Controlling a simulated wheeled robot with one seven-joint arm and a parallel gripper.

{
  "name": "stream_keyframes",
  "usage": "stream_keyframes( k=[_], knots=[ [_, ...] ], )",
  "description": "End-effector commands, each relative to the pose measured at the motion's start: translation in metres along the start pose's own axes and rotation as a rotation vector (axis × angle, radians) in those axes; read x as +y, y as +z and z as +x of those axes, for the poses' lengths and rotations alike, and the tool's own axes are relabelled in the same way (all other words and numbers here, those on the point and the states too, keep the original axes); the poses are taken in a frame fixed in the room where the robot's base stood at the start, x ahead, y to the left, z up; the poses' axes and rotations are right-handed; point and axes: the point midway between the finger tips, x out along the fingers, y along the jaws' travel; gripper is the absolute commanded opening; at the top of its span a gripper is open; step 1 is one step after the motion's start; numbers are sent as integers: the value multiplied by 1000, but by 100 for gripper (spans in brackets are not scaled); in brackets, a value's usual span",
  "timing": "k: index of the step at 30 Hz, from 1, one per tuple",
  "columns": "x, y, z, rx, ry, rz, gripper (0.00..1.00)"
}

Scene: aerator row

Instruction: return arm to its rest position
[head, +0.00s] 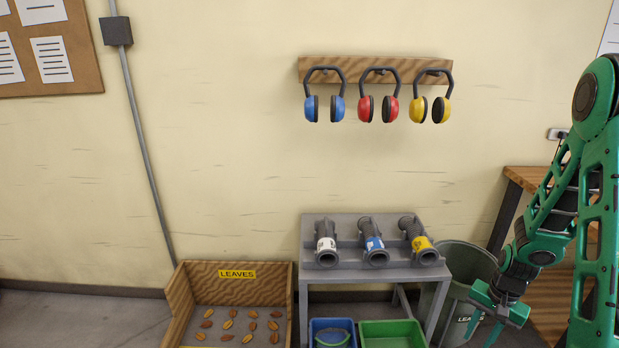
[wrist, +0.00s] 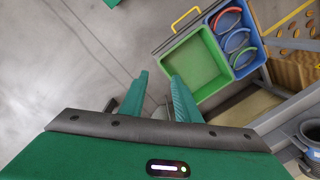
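My arm (head: 560,195) reaches down on the right side of the head view, bent, with its end low. My gripper (head: 478,341) points downward in front of the grey bin, right of the grey stand. In the wrist view my gripper (wrist: 159,77) shows two green fingers held apart with nothing between them. They hang above the floor, just left of a green tray (wrist: 193,72). The gripper's fingertips are partly cut off near the bottom edge of the head view.
The grey stand (head: 310,262) bears three dark pipe pieces (head: 373,242). A blue crate (head: 318,325) and the green tray (head: 392,325) sit below. Left is a wooden box marked LEAVES (head: 180,292); right are a grey bin (head: 468,262) and wooden table (head: 525,178). Earmuffs (head: 378,108) hang above.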

Motion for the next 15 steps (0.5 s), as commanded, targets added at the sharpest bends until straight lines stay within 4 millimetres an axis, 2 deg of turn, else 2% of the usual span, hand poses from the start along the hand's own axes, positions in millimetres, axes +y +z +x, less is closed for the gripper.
stream_keyframes(
  k=[1, 6, 15],
  knots=[
    [3, 2, -19, 13, 7, -16, 29],
    [18, 16, -74, 33, 39, -66, 29],
    [50, 58, -158, 53, 78, -132, 29]
  ],
)
